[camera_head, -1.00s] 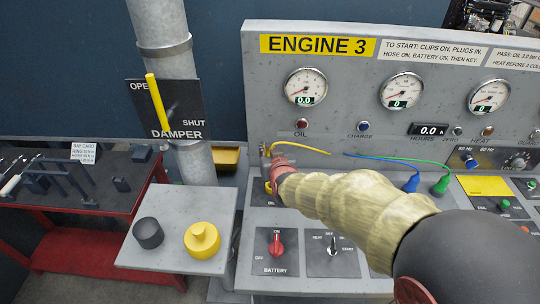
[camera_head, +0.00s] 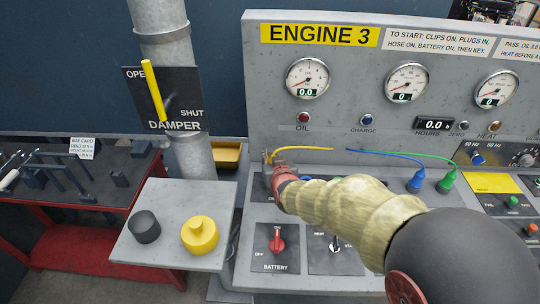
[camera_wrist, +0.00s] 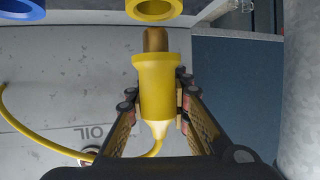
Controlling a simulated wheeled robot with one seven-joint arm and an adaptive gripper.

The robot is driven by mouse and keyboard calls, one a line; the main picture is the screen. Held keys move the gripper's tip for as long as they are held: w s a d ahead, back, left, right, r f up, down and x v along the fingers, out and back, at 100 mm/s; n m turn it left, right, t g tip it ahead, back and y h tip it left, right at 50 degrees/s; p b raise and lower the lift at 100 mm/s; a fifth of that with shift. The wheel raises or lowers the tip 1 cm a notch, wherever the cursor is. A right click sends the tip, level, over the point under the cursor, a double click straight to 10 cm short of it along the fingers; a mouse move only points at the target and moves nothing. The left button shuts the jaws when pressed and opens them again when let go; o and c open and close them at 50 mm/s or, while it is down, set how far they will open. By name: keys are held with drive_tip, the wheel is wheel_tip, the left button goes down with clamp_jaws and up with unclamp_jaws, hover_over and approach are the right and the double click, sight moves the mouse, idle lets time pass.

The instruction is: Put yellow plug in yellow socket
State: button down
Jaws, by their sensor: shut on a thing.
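The yellow plug (camera_wrist: 159,85) sits between the two fingers of my gripper (camera_wrist: 157,105), which is shut on it. Its brown tip points at the yellow socket (camera_wrist: 154,7), a ring cut off by the top edge of the wrist view. A small gap shows between tip and ring, so the plug is outside the socket. In the head view my gripper (camera_head: 270,158) is over the left end of the console, and the yellow cable (camera_head: 305,148) runs right from it. The socket is hidden there behind my gripper and arm.
A blue ring (camera_wrist: 20,7) lies left of the yellow socket in the wrist view. A blue plug (camera_head: 415,183) and a green plug (camera_head: 446,182) stand on the console. The upright gauge panel (camera_head: 360,90) is close behind my gripper. A side shelf (camera_head: 170,255) holds black and yellow caps.

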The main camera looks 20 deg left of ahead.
drive_tip(key=shift+f+b, duration=1.3)
drive_tip(key=shift+f, duration=0.45)
drive_tip(key=c, duration=1.5)
unclamp_jaws()
drive_tip(key=shift+c, duration=0.2)
drive_tip(key=v, duration=1.2)
